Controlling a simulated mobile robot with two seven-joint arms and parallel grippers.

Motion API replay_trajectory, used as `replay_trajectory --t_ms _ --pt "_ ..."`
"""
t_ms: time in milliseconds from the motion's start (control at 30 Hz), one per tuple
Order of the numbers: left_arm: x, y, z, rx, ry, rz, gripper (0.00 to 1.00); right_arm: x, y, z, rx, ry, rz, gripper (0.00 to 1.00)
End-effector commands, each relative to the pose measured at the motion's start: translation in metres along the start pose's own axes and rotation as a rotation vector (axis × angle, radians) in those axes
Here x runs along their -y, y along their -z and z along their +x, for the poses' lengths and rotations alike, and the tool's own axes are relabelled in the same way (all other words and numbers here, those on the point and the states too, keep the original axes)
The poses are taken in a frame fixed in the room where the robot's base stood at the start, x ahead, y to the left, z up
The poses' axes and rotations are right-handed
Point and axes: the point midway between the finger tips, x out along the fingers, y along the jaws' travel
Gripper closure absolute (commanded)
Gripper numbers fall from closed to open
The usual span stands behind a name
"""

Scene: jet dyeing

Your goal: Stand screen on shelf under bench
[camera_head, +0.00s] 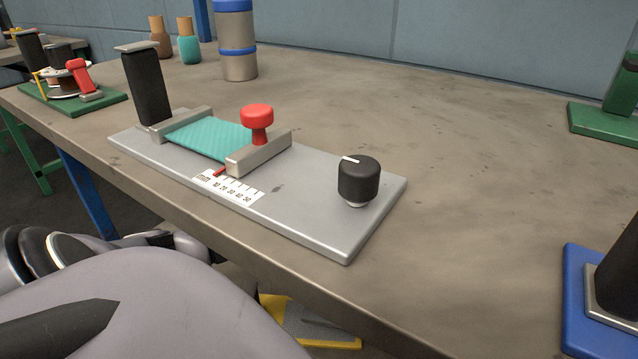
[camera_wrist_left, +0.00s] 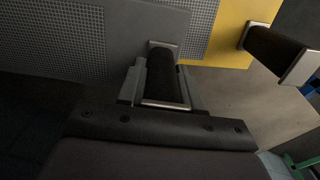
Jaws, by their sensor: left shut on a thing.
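The screen (camera_wrist_left: 140,38) shows in the left wrist view as a flat grey panel with dotted mesh areas and a yellow part at the right. My left gripper (camera_wrist_left: 161,88) is shut on its black handle (camera_wrist_left: 161,72), which has silver end pieces. A second black handle (camera_wrist_left: 276,50) with silver ends stands to the right, clear of the gripper. In the head view a yellow and grey piece (camera_head: 308,325) shows below the bench's front edge, partly hidden by my arm. The shelf under the bench cannot be made out. My right gripper is not in view.
The bench (camera_head: 440,120) carries a grey plate (camera_head: 300,215) with a black knob, red knob and teal strip near its front edge. A banded cylinder (camera_head: 237,40) and bottles stand at the back. A blue-based object (camera_head: 590,300) is at right. The middle-right top is clear.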

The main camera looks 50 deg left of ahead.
Motion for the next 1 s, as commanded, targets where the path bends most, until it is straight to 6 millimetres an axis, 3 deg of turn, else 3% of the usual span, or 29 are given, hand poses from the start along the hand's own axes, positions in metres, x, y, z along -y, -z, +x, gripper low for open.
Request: replay_trajectory --t_ms 200,733,767,800,1000 --pt "-0.001 -0.001 0.033 0.003 -0.003 -0.001 1.00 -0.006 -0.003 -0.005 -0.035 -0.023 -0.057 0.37" --pt "0.000 0.000 0.042 0.000 -0.002 0.001 1.00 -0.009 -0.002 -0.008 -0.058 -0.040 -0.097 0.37" --pt "0.000 -0.001 0.040 0.001 -0.001 0.001 0.56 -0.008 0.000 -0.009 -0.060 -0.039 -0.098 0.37" --pt "0.000 -0.001 0.040 0.001 -0.001 0.001 0.43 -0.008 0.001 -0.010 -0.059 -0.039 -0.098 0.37" --pt "0.000 -0.001 0.040 0.002 -0.001 0.000 0.40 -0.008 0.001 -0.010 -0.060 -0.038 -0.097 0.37"
